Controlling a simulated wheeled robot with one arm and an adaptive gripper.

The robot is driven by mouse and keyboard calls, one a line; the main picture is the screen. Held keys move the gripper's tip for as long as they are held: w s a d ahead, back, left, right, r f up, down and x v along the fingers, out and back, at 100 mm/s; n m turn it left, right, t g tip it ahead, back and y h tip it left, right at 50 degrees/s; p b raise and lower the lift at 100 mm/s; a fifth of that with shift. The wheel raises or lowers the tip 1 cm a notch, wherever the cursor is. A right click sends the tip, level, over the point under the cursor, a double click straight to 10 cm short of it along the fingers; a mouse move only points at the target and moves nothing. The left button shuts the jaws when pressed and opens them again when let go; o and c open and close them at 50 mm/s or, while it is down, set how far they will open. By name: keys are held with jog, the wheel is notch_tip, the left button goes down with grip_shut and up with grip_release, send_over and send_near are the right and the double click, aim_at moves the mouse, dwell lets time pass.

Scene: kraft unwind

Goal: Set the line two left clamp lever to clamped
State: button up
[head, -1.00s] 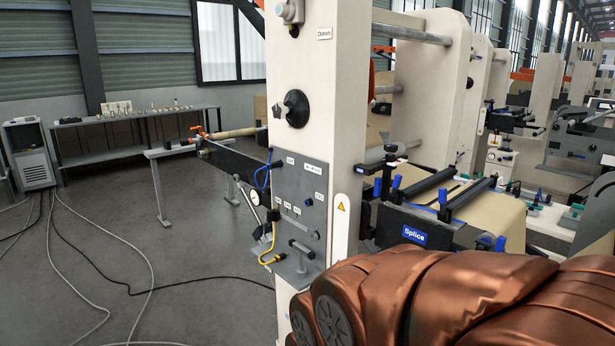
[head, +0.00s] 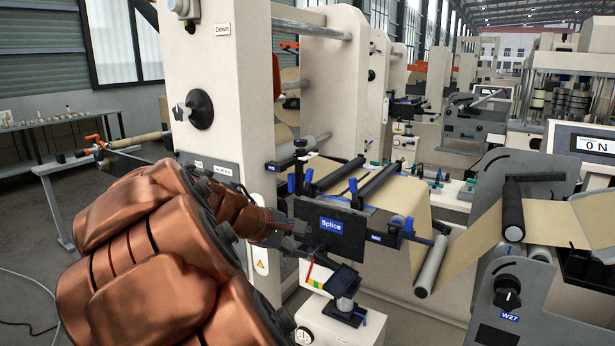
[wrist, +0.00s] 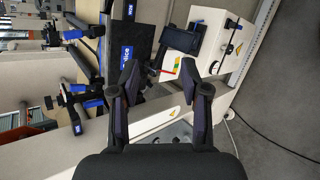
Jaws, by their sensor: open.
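The splice table (head: 330,222), a dark unit with a blue "Splice" label, stands right of the cream column. Several blue-handled levers stand along its bars, one at its left end (head: 292,184) and one near the middle (head: 352,186). I cannot tell which is the line two left clamp lever, or its setting. My gripper (head: 290,232) is in front of the table's left end, below the levers. In the wrist view my gripper (wrist: 160,75) is open and empty, with the dark "Splice" panel (wrist: 128,45) ahead of it and blue-handled levers (wrist: 94,103) to the left.
A dark screen (head: 343,280) on a stand sits on a white cabinet (head: 340,325) just below the table. The cream column (head: 210,100) is close behind my arm. A paper web (head: 400,200) runs over rollers to the right.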

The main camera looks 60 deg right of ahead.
jog(key=w+d+r+n+h, duration=0.3)
jog(key=w+d+r+h, duration=0.15)
jog(key=d, duration=0.65)
jog(key=n+t+h, duration=0.3)
jog(key=n+t, duration=0.1)
jog(key=n, duration=0.8)
send_near(308, 175)
jog(key=d, duration=0.3)
jog(key=shift+w+d+f+p, duration=0.15)
jog(key=shift+d+p, duration=0.5)
jog(key=shift+d, duration=1.2)
jog(key=shift+w+d+f+p, duration=0.1)
jog(key=shift+w+d+p, duration=0.35)
jog(key=shift+d, duration=1.4)
jog(key=shift+s, duration=0.2)
grip_shut()
jog(key=shift+r, duration=0.1)
